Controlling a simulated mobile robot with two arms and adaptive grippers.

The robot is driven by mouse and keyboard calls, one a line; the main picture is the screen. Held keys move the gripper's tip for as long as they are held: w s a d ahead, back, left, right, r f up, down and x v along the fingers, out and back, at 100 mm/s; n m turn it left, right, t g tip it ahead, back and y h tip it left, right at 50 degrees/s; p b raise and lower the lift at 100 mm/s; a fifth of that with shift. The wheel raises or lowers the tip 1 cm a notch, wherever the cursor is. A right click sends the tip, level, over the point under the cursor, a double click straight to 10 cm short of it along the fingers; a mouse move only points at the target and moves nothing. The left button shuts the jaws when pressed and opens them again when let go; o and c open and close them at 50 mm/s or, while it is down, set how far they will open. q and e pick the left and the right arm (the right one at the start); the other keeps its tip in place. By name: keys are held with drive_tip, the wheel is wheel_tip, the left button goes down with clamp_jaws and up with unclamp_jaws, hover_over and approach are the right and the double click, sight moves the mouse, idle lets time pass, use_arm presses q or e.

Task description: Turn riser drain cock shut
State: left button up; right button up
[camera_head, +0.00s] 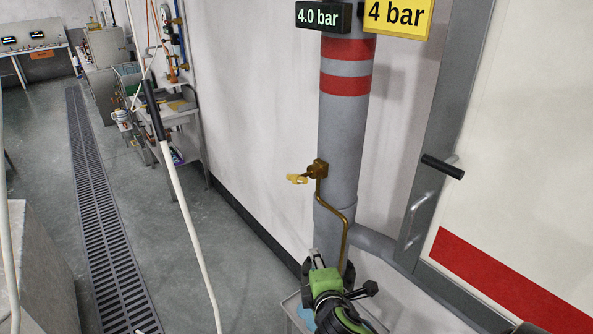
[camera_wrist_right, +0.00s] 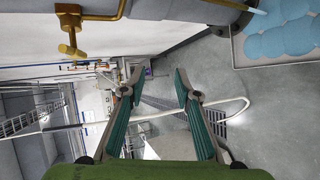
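The riser (camera_head: 342,145) is a thick grey pipe with red bands, standing at the wall in the head view. A brass drain cock (camera_head: 319,169) sits on its left side, with a yellow handle (camera_head: 297,179) sticking out left. A thin brass tube (camera_head: 343,217) bends down from the cock. The cock (camera_wrist_right: 69,19) and its handle (camera_wrist_right: 72,51) show at the upper left of the right wrist view. My right gripper (camera_head: 327,266) is below the cock, apart from it. In the wrist view its fingers (camera_wrist_right: 154,78) are spread and empty. My left gripper is not in view.
A black display (camera_head: 322,16) reads 4.0 bar beside a yellow 4 bar sign (camera_head: 397,18). A tray with blue contents (camera_wrist_right: 279,40) lies below the riser. A white hose (camera_head: 187,220) hangs at left. A door with a black handle (camera_head: 442,167) is right. Open floor lies left.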

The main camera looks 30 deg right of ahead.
sight(297, 181)
drive_tip(key=w+d+r+n+t+h, duration=0.15)
drive_tip(key=w+r+n+t, duration=0.35)
drive_tip(key=w+r+n, duration=0.5)
drive_tip(key=shift+m+y, duration=0.25)
drive_tip(key=shift+m, duration=0.65)
drive_tip(key=p+x, duration=0.1)
drive_tip(key=x, duration=0.2)
drive_tip(key=d+r+p+x, duration=0.1)
drive_tip(key=x, duration=0.3)
drive_tip(key=p+x, duration=0.1)
drive_tip(key=x, duration=0.2)
drive_tip(key=shift+s+d+r+p, duration=0.1)
drive_tip(key=shift+d+r+p, duration=0.2)
drive_tip(key=shift+p, duration=0.05)
drive_tip(key=shift+w+d+f, duration=0.1)
drive_tip(key=shift+w+d, duration=0.15)
drive_tip(key=shift+w, duration=0.3)
drive_tip(key=shift+c, duration=0.4)
clamp_jaws()
drive_tip(key=m+t+h+b, duration=0.1)
drive_tip(key=m+t+b, duration=0.1)
drive_tip(key=b, duration=1.5)
drive_tip(key=shift+f+t+h, duration=0.2)
drive_tip(key=shift+t+h, duration=0.2)
drive_tip(key=shift+r+b, duration=0.15)
drive_tip(key=shift+b, duration=0.45)
drive_tip(key=shift+r, duration=0.15)
